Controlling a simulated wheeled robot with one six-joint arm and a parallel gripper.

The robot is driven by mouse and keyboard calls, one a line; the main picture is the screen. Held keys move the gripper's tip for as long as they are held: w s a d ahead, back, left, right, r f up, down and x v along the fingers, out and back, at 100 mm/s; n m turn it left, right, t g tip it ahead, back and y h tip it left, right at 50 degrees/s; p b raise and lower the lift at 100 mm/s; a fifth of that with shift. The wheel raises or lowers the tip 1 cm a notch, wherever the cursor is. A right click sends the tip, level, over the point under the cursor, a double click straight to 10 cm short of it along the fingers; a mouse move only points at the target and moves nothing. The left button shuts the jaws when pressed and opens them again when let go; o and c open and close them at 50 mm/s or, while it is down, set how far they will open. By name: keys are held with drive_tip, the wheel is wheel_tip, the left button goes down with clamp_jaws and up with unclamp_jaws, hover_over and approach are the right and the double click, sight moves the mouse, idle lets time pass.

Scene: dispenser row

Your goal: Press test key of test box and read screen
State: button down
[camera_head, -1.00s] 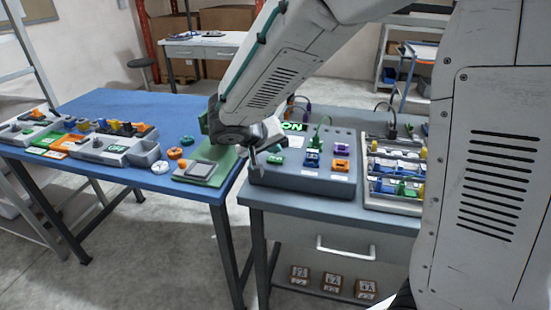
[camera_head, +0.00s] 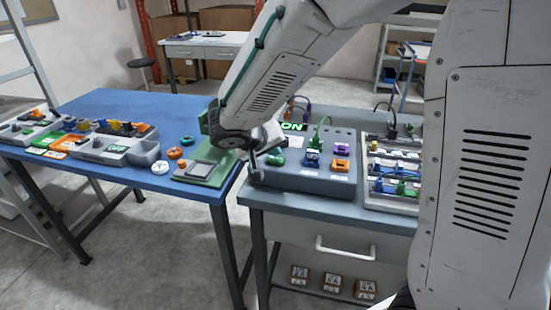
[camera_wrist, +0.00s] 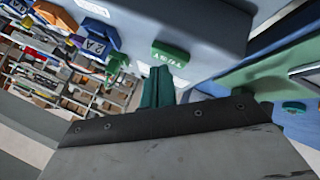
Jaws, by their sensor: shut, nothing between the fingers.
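The test box (camera_head: 310,183) is a grey sloped case on the grey bench, with blue, orange and purple connectors on its face. Its lit green screen (camera_head: 293,126) is partly hidden behind my wrist, and the letters in sight look like "ON". The green test key (camera_head: 275,159) is on the box's left part; in the wrist view the key (camera_wrist: 168,53) shows its lettering. My gripper (camera_head: 257,172) is shut and empty at the box's left side. In the wrist view the teal fingertips (camera_wrist: 158,72) are just short of the key; I cannot tell whether they touch it.
A blue table (camera_head: 120,105) on the left holds a green board (camera_head: 212,158) with a grey plate, close to my wrist, plus round parts and several small devices. A connector rack (camera_head: 395,207) stands right of the box. A drawer (camera_head: 340,240) is below the bench top.

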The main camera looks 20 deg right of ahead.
sight(274, 160)
drive_tip(key=shift+f, duration=0.5)
idle(0.3)
drive_tip(key=shift+r, duration=0.9)
drive_tip(key=shift+r, duration=0.1)
drive_tip(key=shift+r, duration=2.4)
